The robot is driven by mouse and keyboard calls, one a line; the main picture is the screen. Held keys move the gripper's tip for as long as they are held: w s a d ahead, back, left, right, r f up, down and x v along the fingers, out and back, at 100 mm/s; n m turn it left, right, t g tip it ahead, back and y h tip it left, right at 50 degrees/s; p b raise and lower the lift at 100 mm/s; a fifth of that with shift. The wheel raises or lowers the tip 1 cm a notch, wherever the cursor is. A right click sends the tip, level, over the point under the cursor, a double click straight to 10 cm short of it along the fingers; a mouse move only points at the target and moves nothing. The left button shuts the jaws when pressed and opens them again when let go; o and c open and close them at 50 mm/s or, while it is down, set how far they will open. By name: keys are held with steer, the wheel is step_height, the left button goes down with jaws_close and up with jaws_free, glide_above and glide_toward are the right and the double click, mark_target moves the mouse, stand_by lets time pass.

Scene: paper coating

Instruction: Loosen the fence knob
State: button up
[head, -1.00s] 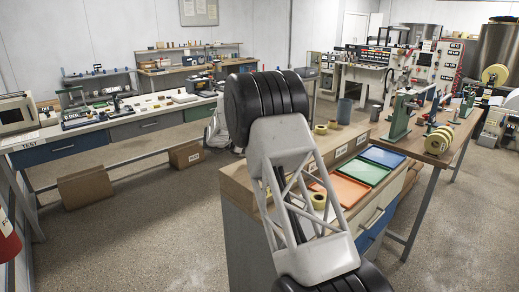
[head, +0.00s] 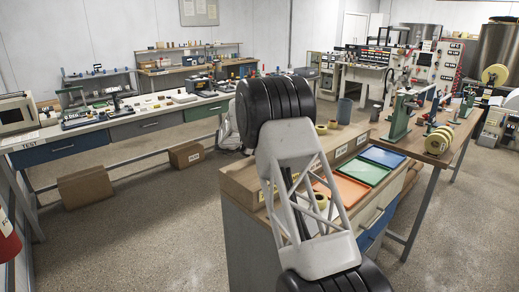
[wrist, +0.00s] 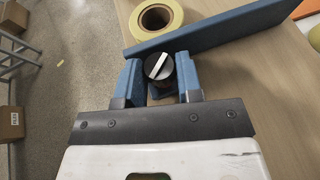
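The fence knob (wrist: 159,67) is round and black with a white pointer bar tilted up to the right. It stands beside the long blue fence (wrist: 215,30), which runs across the upper part of the wrist view. My gripper (wrist: 160,78) has its two blue fingers on either side of the knob, left and right of it. The fingers stand about a knob's width apart. I cannot tell whether they press on the knob or leave a thin gap. In the head view, my arm hides the gripper and the knob.
A yellow tape roll (wrist: 156,19) lies behind the fence on the wooden bench top (wrist: 255,90). The floor shows beyond the bench's left edge.

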steer(key=shift+c, duration=1.3)
steer(key=shift+r+n+t, duration=0.1)
steer(key=shift+n+t, duration=0.2)
steer(key=shift+s+d+n+t+y, duration=0.15)
steer(key=shift+n+t+y, duration=0.85)
steer(key=shift+n+t, duration=0.15)
steer(key=shift+n+t+y, duration=0.45)
steer(key=shift+n+y, duration=0.15)
steer(key=shift+n, duration=0.15)
steer(key=o, duration=0.6)
steer(key=shift+o, duration=0.2)
